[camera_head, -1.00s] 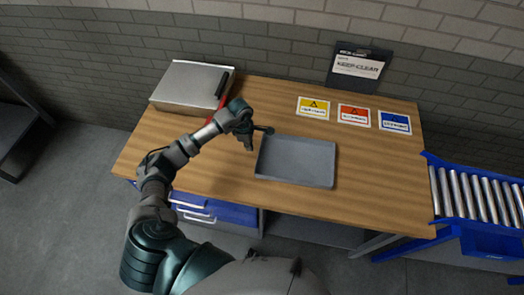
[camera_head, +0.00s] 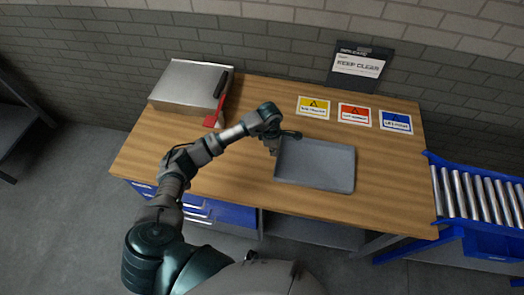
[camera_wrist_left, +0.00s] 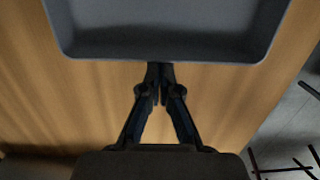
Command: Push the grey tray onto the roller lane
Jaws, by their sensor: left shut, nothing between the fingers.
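The grey tray (camera_head: 315,165) lies flat and empty on the wooden table, right of its middle. My left gripper (camera_head: 275,149) is shut and empty at the tray's left edge. In the left wrist view the shut fingertips (camera_wrist_left: 159,68) meet the near wall of the tray (camera_wrist_left: 165,50), and they appear to touch it. The roller lane (camera_head: 475,192), with silver rollers in a blue frame, stands off the table's right end. My right gripper is not in view.
The wooden table (camera_head: 384,190) is clear between the tray and its right end. Yellow, red and blue-edged label cards (camera_head: 354,115) lie behind. A metal box (camera_head: 190,86) and a red-handled tool (camera_head: 215,112) are at the back left. A sign (camera_head: 358,65) stands at the back.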

